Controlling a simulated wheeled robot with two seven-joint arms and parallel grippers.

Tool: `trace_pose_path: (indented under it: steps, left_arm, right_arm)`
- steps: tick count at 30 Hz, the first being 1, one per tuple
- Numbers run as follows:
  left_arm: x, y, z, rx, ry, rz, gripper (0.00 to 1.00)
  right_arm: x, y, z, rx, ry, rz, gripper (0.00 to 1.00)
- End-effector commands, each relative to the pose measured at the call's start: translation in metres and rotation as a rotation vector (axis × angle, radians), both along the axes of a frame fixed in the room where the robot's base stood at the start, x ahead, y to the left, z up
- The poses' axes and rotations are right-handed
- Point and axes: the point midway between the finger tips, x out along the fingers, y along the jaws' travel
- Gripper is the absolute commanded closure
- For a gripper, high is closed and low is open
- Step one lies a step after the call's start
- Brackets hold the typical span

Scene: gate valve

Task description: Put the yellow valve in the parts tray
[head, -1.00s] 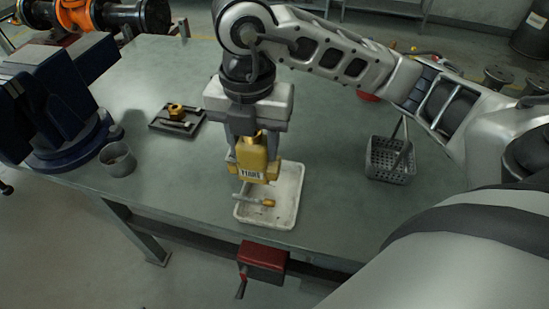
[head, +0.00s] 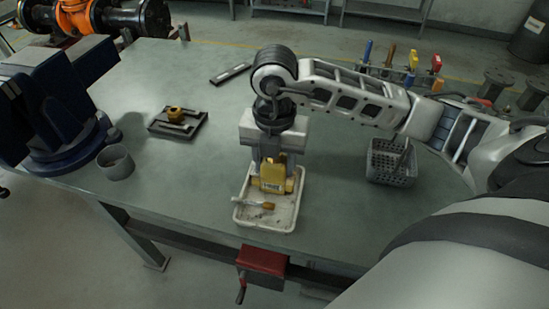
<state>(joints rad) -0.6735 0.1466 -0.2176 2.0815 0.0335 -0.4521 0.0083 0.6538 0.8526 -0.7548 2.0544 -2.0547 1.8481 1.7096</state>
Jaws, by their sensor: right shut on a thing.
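The yellow valve (head: 272,176) has a white label on its front and is upright at the back part of the pale tray (head: 266,225), which I take as the parts tray. My right gripper (head: 274,184) points down and is shut on the valve. The valve is low, inside the tray's outline; I cannot tell whether its base touches the tray floor. A small tool with a yellow-brown end (head: 258,206) lies in the tray in front of the valve. My left gripper is not in view.
A dark tray (head: 158,130) with a brass fitting lies left on the bench. A grey cup (head: 115,162) and a blue vise (head: 62,125) stand at the far left. A grey basket (head: 391,168) stands right. A red-jawed clamp (head: 262,261) hangs at the front edge.

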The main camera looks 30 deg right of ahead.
Motion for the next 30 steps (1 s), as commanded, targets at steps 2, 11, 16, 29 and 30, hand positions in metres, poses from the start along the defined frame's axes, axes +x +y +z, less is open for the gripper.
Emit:
trace_pose_path:
  steps: [2,11,16,29,30]
  left_arm:
    - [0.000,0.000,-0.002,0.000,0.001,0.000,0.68]
    - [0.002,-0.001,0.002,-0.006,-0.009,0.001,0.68]
    - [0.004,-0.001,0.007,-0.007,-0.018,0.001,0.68]
    - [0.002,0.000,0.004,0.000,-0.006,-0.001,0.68]
    - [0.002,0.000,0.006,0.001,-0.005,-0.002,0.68]
  right_arm:
    - [0.000,0.000,-0.001,0.001,-0.002,0.000,0.88]
    - [0.000,0.000,-0.003,0.000,0.000,0.000,0.33]
    - [0.000,0.000,-0.001,0.000,0.000,0.000,0.33]
    - [0.001,0.001,0.074,0.001,-0.006,0.001,0.33]
    - [0.001,0.000,0.084,-0.002,-0.007,0.000,0.33]
